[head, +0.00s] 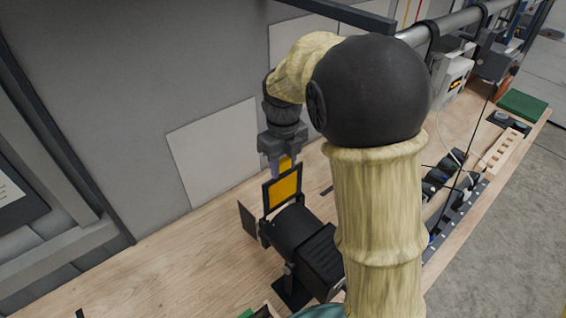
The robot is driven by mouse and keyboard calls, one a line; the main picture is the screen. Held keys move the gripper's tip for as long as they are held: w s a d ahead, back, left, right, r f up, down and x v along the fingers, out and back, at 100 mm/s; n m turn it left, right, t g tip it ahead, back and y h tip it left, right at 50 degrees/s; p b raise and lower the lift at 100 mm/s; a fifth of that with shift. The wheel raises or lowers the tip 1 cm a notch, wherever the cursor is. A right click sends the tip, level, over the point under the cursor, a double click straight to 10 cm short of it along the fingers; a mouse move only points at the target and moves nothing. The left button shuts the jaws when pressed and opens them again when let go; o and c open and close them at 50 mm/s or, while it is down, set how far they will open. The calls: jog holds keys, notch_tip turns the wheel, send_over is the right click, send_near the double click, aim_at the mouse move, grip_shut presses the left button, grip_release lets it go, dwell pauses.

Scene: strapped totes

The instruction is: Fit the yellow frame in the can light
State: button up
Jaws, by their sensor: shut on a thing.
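The can light (300,233) is a black lamp with open flaps, standing on a black base on the wooden bench. A yellow frame (284,190), a yellow-orange sheet with a dark border, stands upright at the top of the can light's front end. My gripper (284,165) is above it, pointing down, with its fingers shut on the frame's upper part. The frame's lower edge meets the front of the can light in this view. I cannot tell how deep it sits in the holder.
A grey wall with pale panels (212,150) rises behind the wooden bench (185,262). Right of my arm are dark gear, a cable, a light wooden block with holes (502,150) and a green box (522,105). The bench left of the lamp is mostly clear.

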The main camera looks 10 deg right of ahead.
aim_at(284, 194)
jog(key=shift+f+b, duration=3.15)
jog(key=shift+f, duration=2.35)
jog(key=shift+s+d+f+b, duration=0.1)
jog(key=shift+s+f+b, duration=0.05)
jog(key=shift+f+b, duration=0.3)
jog(key=shift+s+d+f+b, duration=0.15)
jog(key=shift+f+b, duration=0.15)
jog(key=shift+f, duration=0.25)
jog(key=o, duration=1.1)
jog(key=shift+s+r, duration=0.1)
jog(key=shift+o, duration=0.2)
jog(key=shift+r, duration=0.1)
jog(key=shift+w+r+p, duration=0.35)
jog(key=shift+r+p, duration=0.4)
jog(key=shift+p, duration=0.25)
jog(key=r+p, duration=0.4)
jog(key=r, duration=0.1)
jog(key=r+p, duration=0.2)
jog(key=shift+s+r+p, duration=0.15)
jog(key=shift+s+p, duration=0.15)
jog(key=shift+p, duration=0.05)
